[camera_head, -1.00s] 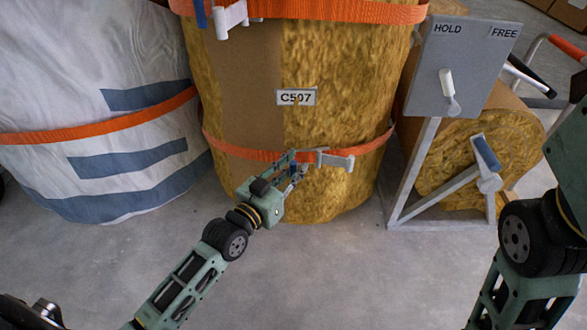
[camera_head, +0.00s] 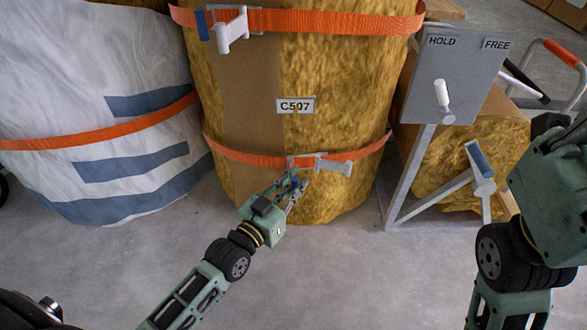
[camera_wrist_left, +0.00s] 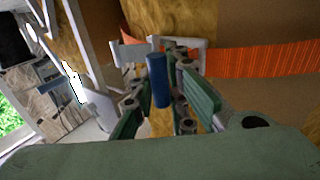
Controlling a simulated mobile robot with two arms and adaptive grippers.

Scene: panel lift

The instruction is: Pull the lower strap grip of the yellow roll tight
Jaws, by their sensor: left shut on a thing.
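The yellow roll (camera_head: 345,85) stands upright with a label reading C507. Its lower orange strap (camera_head: 245,155) runs around it, with a pale buckle (camera_head: 335,166) at the front. My left gripper (camera_head: 292,182) is at the buckle, just below the strap. In the left wrist view, a blue strap grip (camera_wrist_left: 158,80) sits between the fingers of the left gripper (camera_wrist_left: 165,100), which is shut on it. The buckle (camera_wrist_left: 190,48) and strap (camera_wrist_left: 260,62) show behind. The fingers hide the blue grip in the head view. My right gripper's fingers are not visible.
An upper orange strap (camera_head: 330,22) with its own buckle (camera_head: 230,30) circles the roll. A white bundle (camera_head: 70,80) stands at left. At right is a grey HOLD/FREE panel (camera_head: 455,75) with a white lever, on a frame (camera_head: 410,185). The floor in front is clear.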

